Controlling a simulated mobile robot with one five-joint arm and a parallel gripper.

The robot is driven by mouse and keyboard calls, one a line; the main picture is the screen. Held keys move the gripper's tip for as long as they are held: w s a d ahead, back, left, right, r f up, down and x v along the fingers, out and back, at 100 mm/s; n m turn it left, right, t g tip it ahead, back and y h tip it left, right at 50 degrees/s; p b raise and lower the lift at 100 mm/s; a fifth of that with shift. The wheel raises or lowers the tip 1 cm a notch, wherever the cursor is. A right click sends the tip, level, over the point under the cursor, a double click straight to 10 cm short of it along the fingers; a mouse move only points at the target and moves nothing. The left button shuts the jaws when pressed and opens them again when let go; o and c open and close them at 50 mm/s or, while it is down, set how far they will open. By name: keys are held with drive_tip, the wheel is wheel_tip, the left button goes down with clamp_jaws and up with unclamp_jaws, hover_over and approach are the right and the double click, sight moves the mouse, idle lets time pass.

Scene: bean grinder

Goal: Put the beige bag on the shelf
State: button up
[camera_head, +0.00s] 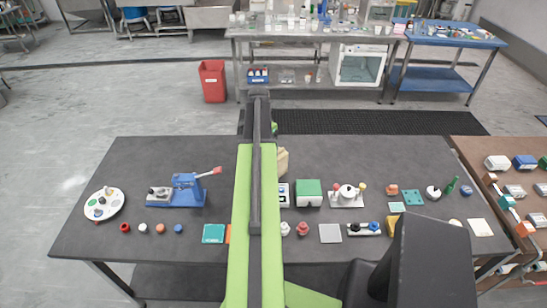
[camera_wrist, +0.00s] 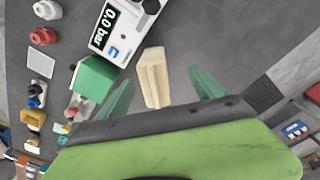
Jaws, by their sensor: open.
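The beige bag (camera_wrist: 153,77) stands out pale against the dark tabletop in the wrist view. In that view it lies between the two teal fingers of my gripper (camera_wrist: 161,76). The fingers are open, with a visible gap on both sides of the bag. In the head view, only part of the bag (camera_head: 282,161) shows at the right edge of my green arm, which hides the rest and most of my gripper. Several shelf surfaces show; I cannot tell which is the task's shelf. One is the lower shelf (camera_head: 180,280) under the dark table.
A white meter (camera_wrist: 118,27) and a green-topped box (camera_wrist: 95,78) lie close left of the bag in the wrist view. A blue press (camera_head: 185,190) stands on the dark table (camera_head: 140,165). Behind are a metal bench, a blue table (camera_head: 455,42) and a red bin (camera_head: 212,80).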

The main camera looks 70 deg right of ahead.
drive_tip(key=s+d+r+m+p, duration=0.1)
drive_tip(key=s+d+r+p, duration=0.1)
drive_tip(key=s+d+r, duration=0.2)
drive_tip(key=shift+t+y, duration=0.3)
drive_tip(key=f+b, duration=1.8)
drive_tip(key=shift+w+a+f, duration=0.25)
drive_tip(key=shift+a, duration=0.15)
drive_tip(key=shift+r, duration=0.2)
clamp_jaws()
